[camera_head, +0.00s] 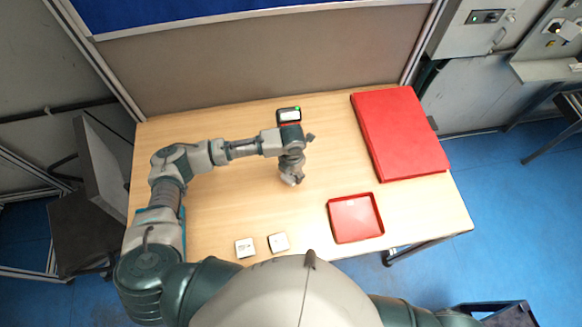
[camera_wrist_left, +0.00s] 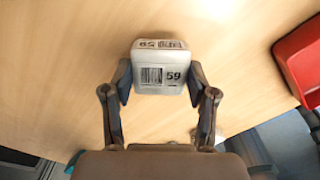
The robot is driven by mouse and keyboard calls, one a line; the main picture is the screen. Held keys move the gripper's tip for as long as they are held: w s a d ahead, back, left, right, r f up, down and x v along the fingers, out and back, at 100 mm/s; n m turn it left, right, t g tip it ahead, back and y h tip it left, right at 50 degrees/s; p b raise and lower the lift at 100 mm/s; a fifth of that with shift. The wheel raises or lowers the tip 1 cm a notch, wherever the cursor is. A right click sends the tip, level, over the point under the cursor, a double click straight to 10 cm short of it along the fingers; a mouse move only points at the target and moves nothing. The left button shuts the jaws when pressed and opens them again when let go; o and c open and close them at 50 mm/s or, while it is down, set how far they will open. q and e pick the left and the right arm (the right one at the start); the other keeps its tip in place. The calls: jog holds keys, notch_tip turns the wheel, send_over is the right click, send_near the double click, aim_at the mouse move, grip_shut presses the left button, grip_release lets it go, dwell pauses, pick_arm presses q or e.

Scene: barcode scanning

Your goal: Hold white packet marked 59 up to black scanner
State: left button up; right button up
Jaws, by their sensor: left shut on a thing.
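My left gripper (camera_head: 291,174) is over the middle of the table, in front of the black scanner (camera_head: 289,116), which shows a pale screen and a green light. In the left wrist view this gripper (camera_wrist_left: 160,88) is shut on the white packet marked 59 (camera_wrist_left: 160,62). The fingers press on its two sides, and a barcode with 59 faces the wrist camera. A second printed label shows on its far face. In the head view the packet is hard to tell from the gripper. The packet is apart from the scanner. My right gripper is not in view.
Two more white packets lie near the front edge, one on the left (camera_head: 244,247) and one on the right (camera_head: 278,242). An empty red tray (camera_head: 331,222) stands at front right. A large flat red box (camera_head: 400,135) lies at back right. A panel closes off the back.

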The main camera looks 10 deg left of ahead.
aim_at(294, 183)
pick_arm(q)
jog(key=s+r+p, duration=0.1)
jog(key=r, duration=0.1)
jog(key=s+d+r+p, duration=0.1)
jog(key=s+p, duration=0.1)
jog(key=shift+d+r, duration=0.2)
jog(key=shift+r, duration=0.2)
jog(key=s+d+r, duration=0.3)
jog(key=s+r, duration=0.2)
jog(key=s, duration=0.2)
jog(key=shift+s+r, duration=0.15)
jog(key=shift+s, duration=0.15)
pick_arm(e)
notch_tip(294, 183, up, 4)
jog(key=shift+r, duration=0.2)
